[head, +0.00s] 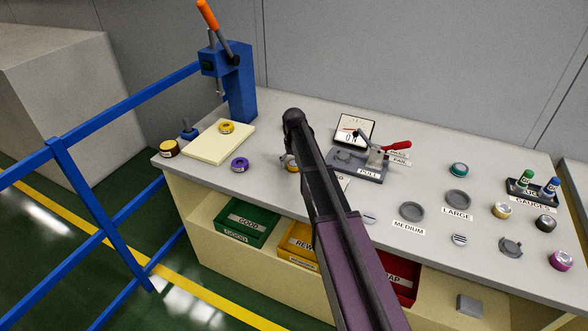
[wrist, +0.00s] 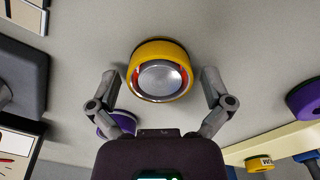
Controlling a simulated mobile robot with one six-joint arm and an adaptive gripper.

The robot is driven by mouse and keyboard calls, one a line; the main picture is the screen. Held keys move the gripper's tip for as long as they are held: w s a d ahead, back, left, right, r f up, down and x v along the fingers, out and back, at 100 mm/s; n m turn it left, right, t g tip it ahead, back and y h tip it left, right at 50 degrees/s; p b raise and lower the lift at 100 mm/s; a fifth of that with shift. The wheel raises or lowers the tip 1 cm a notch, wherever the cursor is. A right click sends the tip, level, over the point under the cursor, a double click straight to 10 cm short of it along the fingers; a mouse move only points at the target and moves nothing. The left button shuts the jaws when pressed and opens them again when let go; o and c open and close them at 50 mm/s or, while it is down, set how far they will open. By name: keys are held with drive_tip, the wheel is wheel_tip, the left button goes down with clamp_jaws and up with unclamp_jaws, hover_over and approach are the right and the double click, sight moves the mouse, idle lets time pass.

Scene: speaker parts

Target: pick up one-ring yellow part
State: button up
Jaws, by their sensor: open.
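A yellow round part (wrist: 160,53) with a silver domed centre lies on the table in the wrist view. It sits between and a little ahead of the two fingertips of my gripper (wrist: 160,82), which is open, with gaps on both sides. In the head view a sliver of a yellow part (head: 290,164) shows beside my arm, which hides most of it and my gripper. Another yellow part (head: 226,127) lies on the cream board. I cannot make out ring counts on either.
A purple part (head: 239,164) lies right of the yellow one in the wrist view (wrist: 305,98). The cream board (head: 205,148), blue press (head: 236,85) and clamp fixture (head: 358,167) stand nearby.

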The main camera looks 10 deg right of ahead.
sight(294, 162)
idle(0.5)
drive_tip(key=c, duration=1.2)
drive_tip(key=shift+r, duration=0.15)
wheel_tip(294, 162, up, 10)
drive_tip(key=p, duration=1)
